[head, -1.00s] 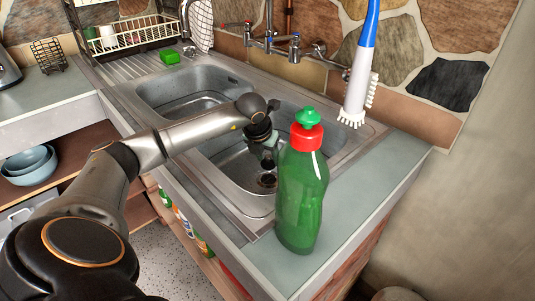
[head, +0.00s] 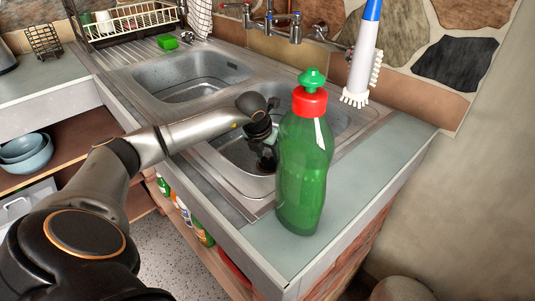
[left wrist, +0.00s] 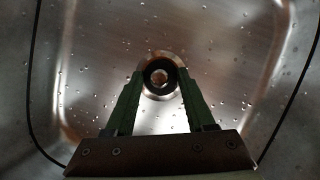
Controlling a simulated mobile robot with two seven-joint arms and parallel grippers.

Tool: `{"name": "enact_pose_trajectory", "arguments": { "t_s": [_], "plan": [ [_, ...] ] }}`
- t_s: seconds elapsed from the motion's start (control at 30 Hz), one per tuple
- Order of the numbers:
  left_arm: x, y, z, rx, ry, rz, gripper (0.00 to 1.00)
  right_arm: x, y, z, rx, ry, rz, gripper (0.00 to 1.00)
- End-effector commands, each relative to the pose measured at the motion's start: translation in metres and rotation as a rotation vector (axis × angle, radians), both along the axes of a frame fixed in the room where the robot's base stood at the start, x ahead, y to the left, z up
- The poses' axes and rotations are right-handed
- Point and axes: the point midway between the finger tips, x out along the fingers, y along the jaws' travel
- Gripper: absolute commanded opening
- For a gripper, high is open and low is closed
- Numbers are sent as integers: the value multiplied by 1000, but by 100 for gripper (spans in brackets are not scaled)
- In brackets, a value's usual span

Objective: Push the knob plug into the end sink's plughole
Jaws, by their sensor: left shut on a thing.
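My left gripper (head: 266,160) reaches down into the end sink (head: 228,160), the basin nearer the green bottle. In the left wrist view, its two green fingers (left wrist: 160,82) are shut on the knob plug (left wrist: 160,79), a dark round piece with a lighter centre. A shiny metal ring, the plughole's rim (left wrist: 155,58), shows around and behind the plug. I cannot tell whether the plug is above the hole or in it. In the head view, the gripper and the shadow hide the plug and plughole. My right gripper is not in view.
A green bottle (head: 304,165) with a red cap stands on the counter close to my left gripper. A blue and white brush (head: 362,65) is behind it. The other basin (head: 190,75), a green sponge (head: 167,41) and taps (head: 270,20) lie farther back.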

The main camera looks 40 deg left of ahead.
Motion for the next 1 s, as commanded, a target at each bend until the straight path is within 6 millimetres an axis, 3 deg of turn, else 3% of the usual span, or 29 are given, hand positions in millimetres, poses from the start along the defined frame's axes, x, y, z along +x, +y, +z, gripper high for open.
{"name": "enact_pose_trajectory", "arguments": {
  "t_s": [1.0],
  "plan": [
    [0, 0, -6, 0, 0, 0, 1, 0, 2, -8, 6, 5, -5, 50]
  ]
}}
